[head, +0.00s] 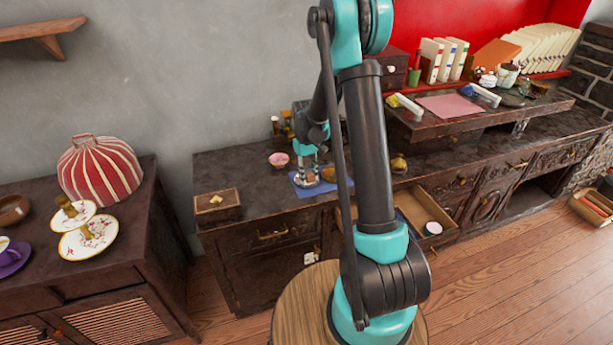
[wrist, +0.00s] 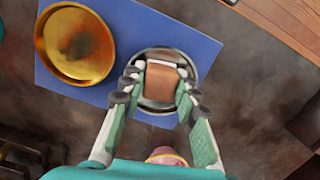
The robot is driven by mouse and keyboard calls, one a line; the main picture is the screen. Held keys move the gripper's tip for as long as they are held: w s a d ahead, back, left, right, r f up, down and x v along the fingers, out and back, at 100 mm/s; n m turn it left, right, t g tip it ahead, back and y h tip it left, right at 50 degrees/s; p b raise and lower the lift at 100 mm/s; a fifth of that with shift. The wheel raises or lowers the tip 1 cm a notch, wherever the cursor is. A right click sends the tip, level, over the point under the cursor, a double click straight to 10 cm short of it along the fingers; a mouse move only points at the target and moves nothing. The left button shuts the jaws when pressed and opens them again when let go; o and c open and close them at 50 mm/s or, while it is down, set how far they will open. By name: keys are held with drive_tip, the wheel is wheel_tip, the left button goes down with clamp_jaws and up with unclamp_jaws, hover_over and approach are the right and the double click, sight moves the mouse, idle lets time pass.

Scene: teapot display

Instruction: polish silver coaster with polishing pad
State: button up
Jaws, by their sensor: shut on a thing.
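My gripper (wrist: 161,88) is shut on a small brown polishing pad (wrist: 161,82) with a pale edge. In the wrist view, the pad is over the round silver coaster (wrist: 156,52), hiding much of its middle. Whether the pad touches the coaster's surface is hard to tell. The coaster lies on a blue mat (wrist: 120,12), beside a larger gold dish (wrist: 57,62) with a dark stain in its middle. In the head view, my gripper (head: 307,170) is low over the blue mat (head: 299,188), left of my arm, and the pad is too small to make out.
A pink bowl (head: 279,159) stands left of the mat, near several bottles. A dark wooden box (head: 217,205) sits at the counter's left end. An open drawer (head: 440,217) juts out below the counter, to the right of my arm. Bare counter lies between box and mat.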

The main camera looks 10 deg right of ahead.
drive_tip(key=shift+w+d+r, duration=0.1)
drive_tip(key=shift+w, duration=0.65)
drive_tip(key=shift+w+a, duration=0.1)
drive_tip(key=shift+a, duration=0.75)
drive_tip(key=shift+s, duration=0.9)
drive_tip(key=shift+d, duration=0.75)
drive_tip(key=shift+w, duration=0.85)
drive_tip(key=shift+a, duration=0.75)
drive_tip(key=shift+s+a, duration=0.1)
drive_tip(key=shift+s, duration=0.75)
drive_tip(key=shift+d, duration=0.85)
